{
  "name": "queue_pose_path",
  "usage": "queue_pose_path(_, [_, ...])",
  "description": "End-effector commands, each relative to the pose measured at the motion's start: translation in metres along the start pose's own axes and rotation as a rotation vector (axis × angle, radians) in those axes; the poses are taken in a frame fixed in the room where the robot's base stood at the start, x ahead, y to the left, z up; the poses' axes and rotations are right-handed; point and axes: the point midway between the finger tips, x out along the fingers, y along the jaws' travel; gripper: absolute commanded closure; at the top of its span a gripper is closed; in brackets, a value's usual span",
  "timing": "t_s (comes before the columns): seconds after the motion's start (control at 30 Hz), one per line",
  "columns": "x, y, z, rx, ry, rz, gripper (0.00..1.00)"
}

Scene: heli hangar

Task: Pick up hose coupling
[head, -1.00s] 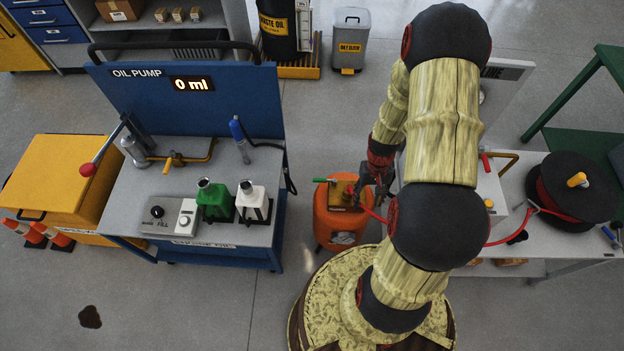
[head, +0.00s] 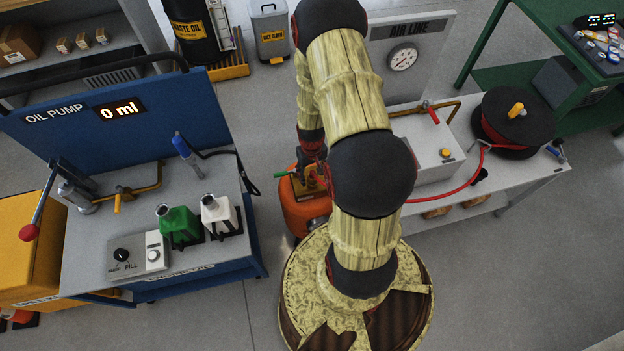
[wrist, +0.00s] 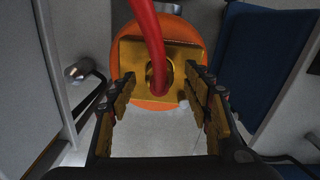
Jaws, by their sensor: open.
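A red hose (wrist: 150,35) comes down in the wrist view to a dark round fitting (wrist: 157,76) at a brass-coloured block (wrist: 130,62) on an orange tank (wrist: 157,104). I take this hose end as the hose coupling; its exact shape is unclear. My gripper (wrist: 162,100) is open, with one finger on each side of the block and nothing visibly held between them. In the head view the orange tank (head: 300,218) stands on the floor, partly hidden by my arm. My gripper (head: 316,172) is over its top; the coupling there cannot be made out.
The blue oil pump bench (head: 200,225) stands left of the tank, with a green can (head: 180,226) and a white can (head: 218,213). On the right, a white bench (head: 530,165) carries a hose reel (head: 512,120) and the air line panel (head: 420,60).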

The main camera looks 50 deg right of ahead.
Motion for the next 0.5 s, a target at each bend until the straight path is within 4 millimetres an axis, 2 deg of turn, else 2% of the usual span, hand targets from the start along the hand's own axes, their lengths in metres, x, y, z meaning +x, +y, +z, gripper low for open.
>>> queue_pose_path(0.03, [0.011, 0.000, 0.001, 0.000, -0.001, 0.000, 0.50])
queue_pose_path(0.13, [0.022, 0.000, 0.001, 0.000, -0.002, 0.000, 0.50])
queue_pose_path(0.37, [0.022, 0.000, 0.000, 0.000, 0.000, 0.000, 0.50])
queue_pose_path(0.5, [0.022, 0.000, 0.000, 0.000, 0.000, 0.000, 0.58])
